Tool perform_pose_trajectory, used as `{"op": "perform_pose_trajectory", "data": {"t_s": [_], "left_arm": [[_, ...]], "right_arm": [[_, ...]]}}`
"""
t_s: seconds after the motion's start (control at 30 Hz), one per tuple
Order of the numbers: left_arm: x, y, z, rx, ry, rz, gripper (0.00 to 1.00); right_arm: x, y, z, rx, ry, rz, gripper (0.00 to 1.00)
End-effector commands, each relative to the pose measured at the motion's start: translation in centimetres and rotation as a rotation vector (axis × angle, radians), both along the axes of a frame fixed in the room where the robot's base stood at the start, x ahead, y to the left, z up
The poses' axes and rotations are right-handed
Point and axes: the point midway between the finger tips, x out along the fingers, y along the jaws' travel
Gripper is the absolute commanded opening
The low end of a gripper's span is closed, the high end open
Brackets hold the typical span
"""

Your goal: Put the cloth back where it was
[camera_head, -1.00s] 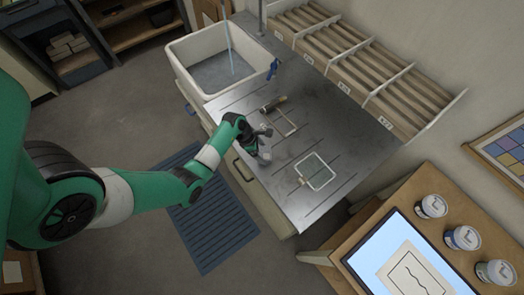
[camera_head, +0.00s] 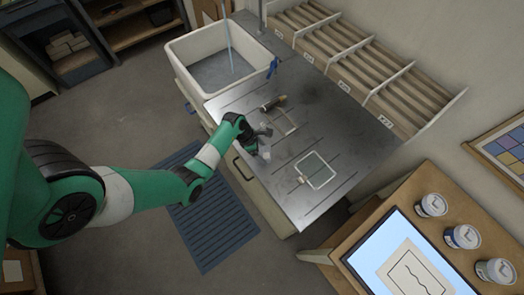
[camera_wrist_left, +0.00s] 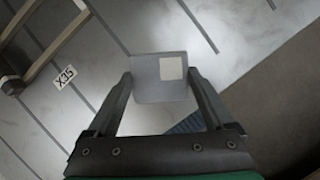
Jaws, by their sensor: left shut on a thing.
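My left gripper (camera_head: 262,138) is over the near edge of the grey metal worktop (camera_head: 335,125). In the head view the cloth (camera_head: 265,153) shows only as a small grey shape below the fingers. I cannot tell whether it touches the worktop. My right gripper is in neither view.
A framed glass pane (camera_head: 317,170) lies right of the gripper. A small wooden frame (camera_head: 289,124) and a dark-handled tool (camera_head: 273,103) lie behind it. A sink (camera_head: 210,62) is at the back left. A slotted rack (camera_head: 360,68) lines the wall side.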

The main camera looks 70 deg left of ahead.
Motion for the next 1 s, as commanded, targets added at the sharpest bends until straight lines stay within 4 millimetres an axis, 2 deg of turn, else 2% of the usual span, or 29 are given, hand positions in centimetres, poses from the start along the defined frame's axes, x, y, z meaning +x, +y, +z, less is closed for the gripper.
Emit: {"op": "perform_pose_trajectory", "data": {"t_s": [0.57, 0.6, 0.67, 0.9, 1.0], "left_arm": [[0.03, 0.01, -0.58, 0.000, 0.000, -0.001, 0.42], [0.02, 0.01, -0.60, 0.000, 0.000, -0.001, 0.88], [0.03, 0.01, -0.58, 0.000, -0.001, -0.001, 0.99], [-0.02, 0.02, -0.51, 0.000, 0.000, 0.000, 1.00], [-0.23, 0.11, 0.24, 0.001, -0.001, 0.000, 1.00]], "right_arm": [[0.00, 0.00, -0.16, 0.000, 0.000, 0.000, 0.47], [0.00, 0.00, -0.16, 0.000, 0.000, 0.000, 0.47], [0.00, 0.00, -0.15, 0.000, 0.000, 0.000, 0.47], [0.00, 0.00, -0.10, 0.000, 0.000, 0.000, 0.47], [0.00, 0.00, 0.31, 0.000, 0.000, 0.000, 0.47]]}}
